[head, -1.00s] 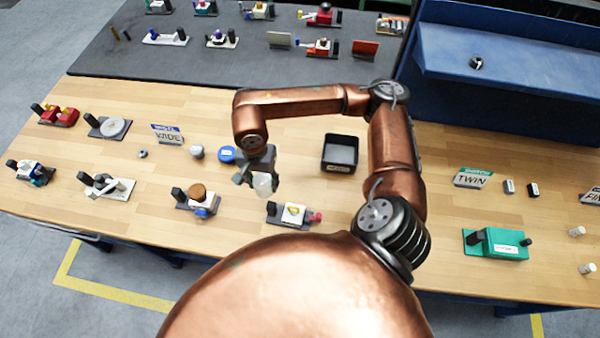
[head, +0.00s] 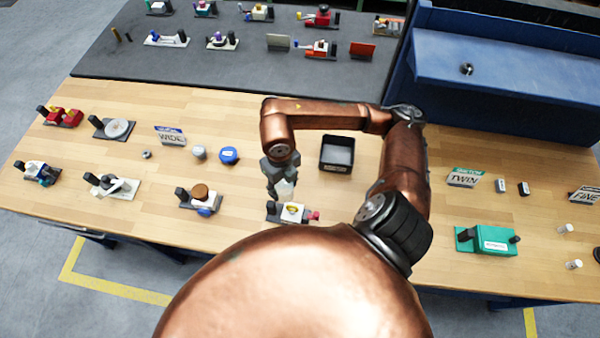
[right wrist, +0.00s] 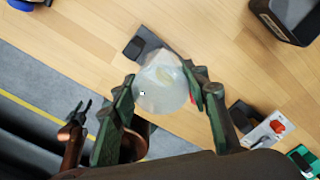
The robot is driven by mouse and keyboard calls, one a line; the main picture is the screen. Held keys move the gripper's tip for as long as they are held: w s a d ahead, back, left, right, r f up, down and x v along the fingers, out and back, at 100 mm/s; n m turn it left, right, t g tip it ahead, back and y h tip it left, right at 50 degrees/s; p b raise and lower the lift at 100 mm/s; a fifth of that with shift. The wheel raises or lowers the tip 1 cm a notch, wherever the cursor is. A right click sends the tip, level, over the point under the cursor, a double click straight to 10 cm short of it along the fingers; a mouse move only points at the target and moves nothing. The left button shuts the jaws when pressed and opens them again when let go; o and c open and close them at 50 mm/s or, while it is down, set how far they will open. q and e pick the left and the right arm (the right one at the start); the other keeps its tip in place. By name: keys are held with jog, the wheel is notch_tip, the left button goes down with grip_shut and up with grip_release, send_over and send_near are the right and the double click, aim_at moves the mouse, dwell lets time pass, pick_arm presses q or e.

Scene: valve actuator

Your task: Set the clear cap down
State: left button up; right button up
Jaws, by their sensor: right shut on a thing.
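My right gripper (right wrist: 163,95) is shut on the clear cap (right wrist: 160,84), a cloudy see-through dome between its two green-black fingers. In the head view the cap (head: 286,187) hangs from the gripper (head: 280,186), just behind and above a fixture (head: 292,213) with a dark post, a pale body with a yellow part and a red knob. In the right wrist view the cap hides most of that fixture; a dark block (right wrist: 144,44) shows behind it. My left gripper (right wrist: 82,112) shows small at the lower left of the right wrist view; its opening is unclear.
A black tray (head: 323,164) stands behind and right of the gripper. A blue round part (head: 228,155) and a grey cap (head: 198,153) are to the left. A fixture with a brown disc (head: 200,192) stands left of the gripper. Bare wood lies between them.

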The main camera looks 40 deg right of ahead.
jog(key=shift+d+m, duration=0.1)
jog(key=shift+m, duration=0.3)
jog(key=shift+w+d+f, duration=0.1)
jog(key=shift+d, duration=0.1)
jog(key=w+d+f+p, duration=0.1)
jog(key=w+d+f, duration=0.3)
jog(key=d, duration=0.1)
jog(key=w+d+f+p, duration=0.2)
jog(key=w+d+f, duration=0.2)
jog(key=d+f, duration=0.1)
jog(key=shift+w+f, duration=0.3)
jog(key=shift+w, duration=0.1)
notch_tip(320, 180, down, 3)
jog(key=shift+r+p, duration=0.1)
jog(key=shift+p, duration=0.75)
jog(key=shift+f, duration=0.35)
jog(key=o, duration=0.9)
jog(key=shift+o, duration=0.2)
